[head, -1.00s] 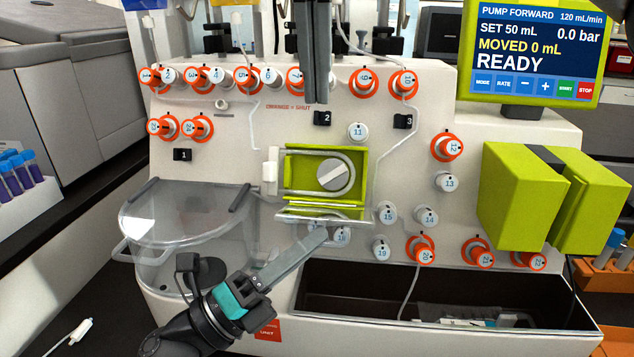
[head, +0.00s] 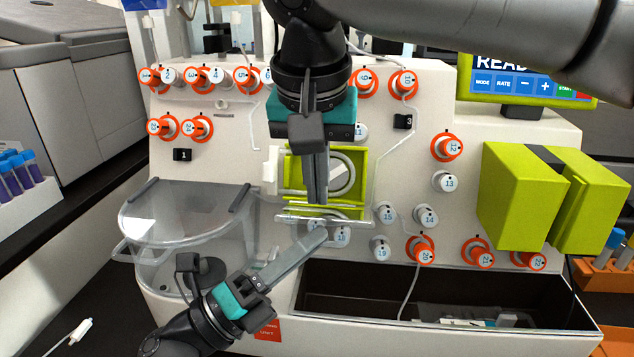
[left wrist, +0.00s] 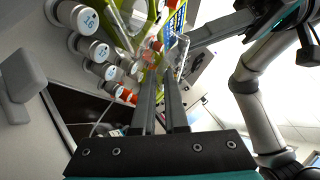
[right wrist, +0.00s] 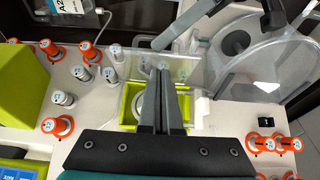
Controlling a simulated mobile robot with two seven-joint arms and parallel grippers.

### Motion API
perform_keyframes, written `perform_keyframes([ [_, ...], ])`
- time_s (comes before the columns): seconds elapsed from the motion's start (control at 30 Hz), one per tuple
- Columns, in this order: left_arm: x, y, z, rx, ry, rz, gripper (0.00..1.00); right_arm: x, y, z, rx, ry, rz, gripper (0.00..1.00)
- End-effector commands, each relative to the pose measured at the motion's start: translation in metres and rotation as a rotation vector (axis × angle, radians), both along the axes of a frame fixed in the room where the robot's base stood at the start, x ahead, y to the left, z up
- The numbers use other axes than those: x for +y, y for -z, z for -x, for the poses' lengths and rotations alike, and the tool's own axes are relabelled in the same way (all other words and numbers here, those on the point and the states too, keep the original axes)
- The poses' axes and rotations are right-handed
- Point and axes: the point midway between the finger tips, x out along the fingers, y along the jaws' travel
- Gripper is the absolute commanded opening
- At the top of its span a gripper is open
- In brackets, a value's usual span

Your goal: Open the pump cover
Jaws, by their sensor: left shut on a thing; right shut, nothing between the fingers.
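The lime-green pump housing (head: 296,180) sits in the machine's front, and its round rotor is mostly hidden by my right gripper. The clear pump cover (head: 345,212) stands out from the housing's lower edge, nearly edge-on; it shows as a see-through panel in the right wrist view (right wrist: 185,70). My left gripper (head: 322,234) is shut at the cover's outer edge, though the exact hold is unclear. My right gripper (head: 316,200) is shut and empty, pointing down in front of the housing; its fingertips also show over the cover in the right wrist view (right wrist: 160,72).
A white latch block (head: 269,172) is at the housing's left. Numbered knobs (head: 387,212) surround it. A clear bowl (head: 180,215) stands at lower left, an open dark tray (head: 345,285) lies below, and a green box (head: 515,195) sticks out at right.

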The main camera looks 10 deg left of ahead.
Motion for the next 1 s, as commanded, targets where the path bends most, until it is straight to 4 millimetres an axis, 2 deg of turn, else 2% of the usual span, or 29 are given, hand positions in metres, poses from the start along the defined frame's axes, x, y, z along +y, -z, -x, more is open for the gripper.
perform_keyframes([
  [0.9, -0.002, 0.001, 0.000, -0.001, 0.002, -0.002, 0.00, 0.000, 0.013, 0.009, -0.057, -0.002, 0.002, 0.00],
  [0.93, -0.002, 0.000, 0.000, -0.001, 0.002, -0.002, 0.12, 0.000, 0.013, 0.009, -0.057, -0.002, 0.002, 0.00],
  [1.0, -0.002, 0.000, 0.000, -0.001, 0.002, -0.002, 0.20, 0.000, 0.013, 0.009, -0.057, -0.003, 0.002, 0.00],
])
